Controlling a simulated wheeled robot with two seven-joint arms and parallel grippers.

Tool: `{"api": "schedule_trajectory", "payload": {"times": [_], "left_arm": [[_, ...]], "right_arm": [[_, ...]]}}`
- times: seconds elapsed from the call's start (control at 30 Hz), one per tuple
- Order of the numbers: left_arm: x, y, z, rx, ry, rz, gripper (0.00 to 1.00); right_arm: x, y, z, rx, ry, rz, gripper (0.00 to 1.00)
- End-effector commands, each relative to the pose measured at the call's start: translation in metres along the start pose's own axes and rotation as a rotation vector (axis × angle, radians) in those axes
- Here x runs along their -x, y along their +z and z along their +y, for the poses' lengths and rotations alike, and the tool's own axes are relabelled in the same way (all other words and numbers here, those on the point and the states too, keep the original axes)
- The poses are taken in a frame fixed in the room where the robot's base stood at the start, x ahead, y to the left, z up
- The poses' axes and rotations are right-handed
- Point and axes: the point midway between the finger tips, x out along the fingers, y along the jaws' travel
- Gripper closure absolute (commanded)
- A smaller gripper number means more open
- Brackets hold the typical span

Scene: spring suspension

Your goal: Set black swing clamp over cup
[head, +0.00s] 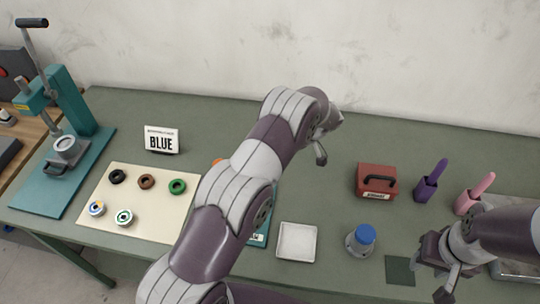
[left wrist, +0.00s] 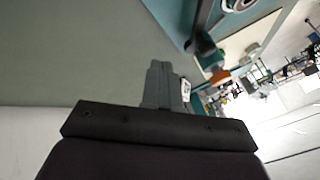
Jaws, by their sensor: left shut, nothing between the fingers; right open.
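In the left wrist view a dark bar with a black knob (left wrist: 201,44), seemingly the black swing clamp, crosses a teal plate (left wrist: 168,12). A round metallic cup-like part (left wrist: 238,4) is cut off by the top edge, so I cannot tell if the clamp is over it. In the head view my left arm hides most of the teal plate (head: 261,236). My left gripper (head: 321,158) is shut and empty beyond that plate, apart from the clamp; its fingers (left wrist: 160,82) show in the wrist view. My right gripper (head: 446,283) is open at the lower right, far from it.
A teal press (head: 75,100) stands at the far left. A cream mat (head: 165,215) holds coloured rings and small round parts. A white tray (head: 297,241), blue-topped jar (head: 361,239), red box (head: 376,180) and purple and pink holders stand right. The back table strip is mostly clear.

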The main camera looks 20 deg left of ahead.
Motion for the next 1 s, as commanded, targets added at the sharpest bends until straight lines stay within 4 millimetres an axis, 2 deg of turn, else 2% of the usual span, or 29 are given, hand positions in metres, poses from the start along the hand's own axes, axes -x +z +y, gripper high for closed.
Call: {"api": "schedule_trajectory", "payload": {"times": [0.03, 0.37, 0.43, 0.6, 1.0], "left_arm": [[-0.007, -0.002, -0.003, -0.001, -0.004, -0.001, 1.00], [-0.077, -0.002, -0.003, 0.000, -0.002, -0.001, 1.00], [-0.078, -0.004, -0.017, 0.000, -0.001, 0.000, 1.00], [-0.090, -0.002, -0.032, 0.001, 0.000, 0.000, 1.00], [-0.096, -0.001, -0.035, 0.001, 0.002, 0.001, 1.00]], "right_arm": [[0.007, -0.001, 0.000, 0.000, 0.000, 0.000, 0.57], [0.032, -0.004, 0.000, 0.000, 0.000, 0.000, 0.57], [0.045, -0.005, 0.000, 0.000, 0.000, 0.000, 0.57], [0.055, -0.007, 0.000, 0.000, 0.000, 0.001, 0.57], [0.055, -0.007, 0.000, 0.000, 0.000, 0.000, 0.57]]}}
